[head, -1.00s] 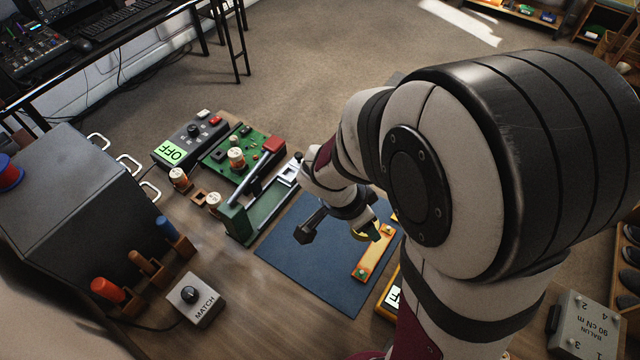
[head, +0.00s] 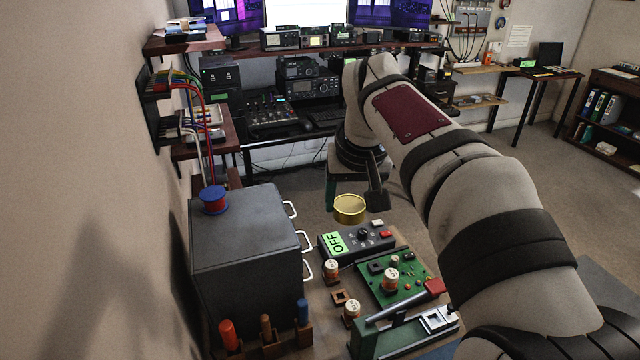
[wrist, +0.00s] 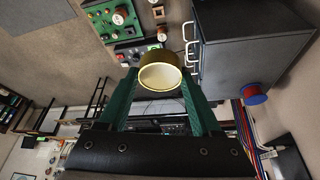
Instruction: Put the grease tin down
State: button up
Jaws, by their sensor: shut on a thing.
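The grease tin (head: 349,210) is a short, round, yellow-gold tin. My gripper (head: 354,206) is shut on it and holds it in the air, beyond the OFF box in the head view. In the wrist view the tin (wrist: 160,76) sits between the green fingers of my gripper (wrist: 159,82), with its pale round face towards the camera. Nothing visible touches the tin from below.
A dark grey cabinet (head: 245,255) with white handles and a blue-red spool (head: 214,199) stands at left. A radio desk (head: 300,112) is behind.

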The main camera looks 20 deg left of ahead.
jog(key=s+a+r+n, duration=0.1)
jog(key=a+r+n, duration=0.1)
jog(key=a, duration=0.1)
send_over(264, 239)
jog(key=s+d, duration=0.1)
jog(key=shift+n+g+y, duration=0.3)
jog(key=shift+y, duration=0.1)
notch_tip(264, 239, down, 6)
jog(key=shift+d+f, duration=0.1)
notch_tip(264, 239, down, 4)
jog(key=shift+f, duration=0.1)
jog(key=shift+f, duration=0.1)
jog(key=o, duration=1.4)
